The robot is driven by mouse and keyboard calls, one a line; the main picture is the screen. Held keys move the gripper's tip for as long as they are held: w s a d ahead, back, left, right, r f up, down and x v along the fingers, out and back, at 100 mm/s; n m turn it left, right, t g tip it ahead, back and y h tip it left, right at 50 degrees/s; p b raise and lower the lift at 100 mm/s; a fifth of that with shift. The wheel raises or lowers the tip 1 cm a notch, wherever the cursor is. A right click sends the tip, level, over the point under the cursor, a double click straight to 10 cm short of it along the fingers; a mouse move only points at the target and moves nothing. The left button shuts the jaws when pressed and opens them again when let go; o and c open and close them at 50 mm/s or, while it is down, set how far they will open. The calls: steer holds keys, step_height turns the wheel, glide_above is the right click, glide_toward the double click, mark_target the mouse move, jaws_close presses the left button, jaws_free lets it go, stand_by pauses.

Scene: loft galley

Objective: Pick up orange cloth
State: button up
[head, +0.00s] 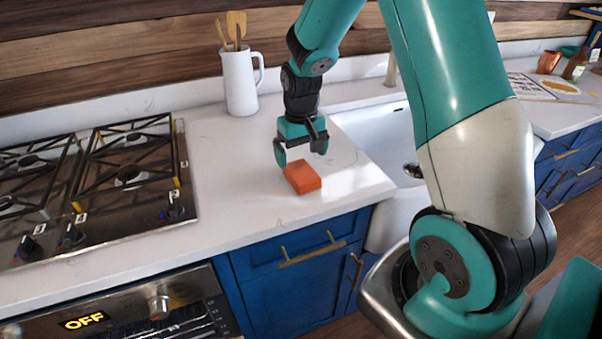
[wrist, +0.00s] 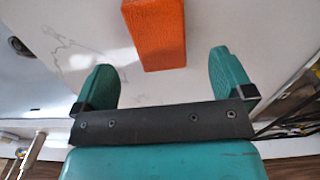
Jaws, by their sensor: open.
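The orange cloth (head: 303,178) is a small block-like folded piece lying on the white counter between the stove and the sink. In the wrist view the orange cloth (wrist: 154,34) shows at the top middle, beyond the fingertips and between their lines. My gripper (head: 300,150) is above and just behind the cloth in the head view. Its two teal fingers are spread apart with nothing between them, as the wrist view of my gripper (wrist: 164,75) also shows. I see no contact with the cloth.
A white jug (head: 240,84) with wooden utensils stands behind, left of my arm. A gas stove (head: 120,175) is at the left and a white sink (head: 385,140) at the right. The white counter (head: 235,195) around the cloth is clear, with its front edge close by.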

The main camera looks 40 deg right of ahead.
mark_target(302, 171)
steer(key=shift+w+d+f+p, duration=0.1)
steer(key=shift+f+p, duration=0.7)
steer(key=shift+f, duration=2.35)
steer(key=shift+c, duration=0.5)
steer(key=c, duration=0.9)
